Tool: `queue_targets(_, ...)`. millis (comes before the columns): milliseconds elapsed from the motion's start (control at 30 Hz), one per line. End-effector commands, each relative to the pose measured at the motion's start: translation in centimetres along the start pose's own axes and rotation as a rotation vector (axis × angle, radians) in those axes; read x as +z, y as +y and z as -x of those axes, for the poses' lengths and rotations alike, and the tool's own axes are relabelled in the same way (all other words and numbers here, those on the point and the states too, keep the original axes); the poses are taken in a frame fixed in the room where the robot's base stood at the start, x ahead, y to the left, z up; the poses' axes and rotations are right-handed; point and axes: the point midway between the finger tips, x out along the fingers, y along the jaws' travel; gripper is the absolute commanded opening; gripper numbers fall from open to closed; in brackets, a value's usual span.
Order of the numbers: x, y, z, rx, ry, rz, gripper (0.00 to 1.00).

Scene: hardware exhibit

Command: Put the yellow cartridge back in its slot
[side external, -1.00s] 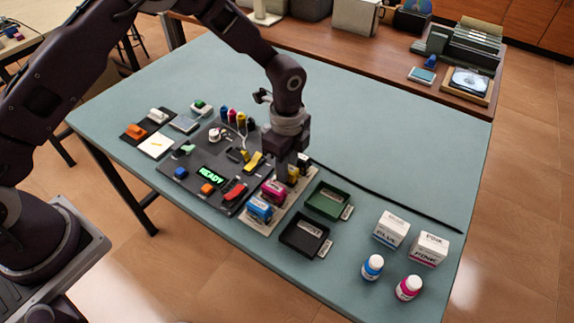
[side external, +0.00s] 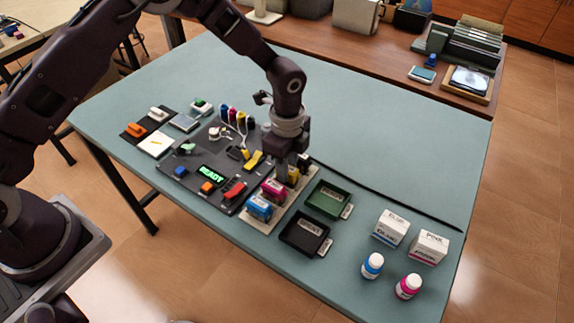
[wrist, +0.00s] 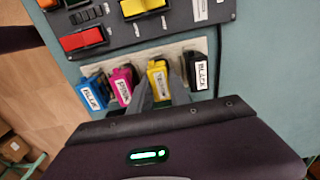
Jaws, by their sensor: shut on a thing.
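The yellow cartridge (wrist: 158,81) stands in a row on a beige strip, between the pink cartridge (wrist: 121,86) and the black cartridge (wrist: 198,71). My gripper (wrist: 160,92) is shut on the yellow cartridge, with a finger on each side of it. In the side view my gripper (side external: 283,174) points down at the row and partly hides the yellow cartridge (side external: 293,175). The blue cartridge (wrist: 92,96) is at the left end of the row. I cannot tell whether the yellow cartridge's underside is fully down in its slot.
The dark panel (side external: 190,190) with a green READY display lies left of the row. A green tray (side external: 325,201) and a black tray (side external: 304,234) lie to its right. Two boxes and two bottles stand further right. A black cable crosses the table behind.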

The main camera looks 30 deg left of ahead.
Motion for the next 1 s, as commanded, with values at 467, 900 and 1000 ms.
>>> queue_targets(467,-0.01,-0.02,-0.48,-0.001,0.0,0.0,0.0)
queue_targets(900,0.0,-0.01,-0.48,0.0,0.0,0.0,0.58)
queue_targets(1000,0.0,0.0,-0.48,0.0,0.0,0.0,0.67)
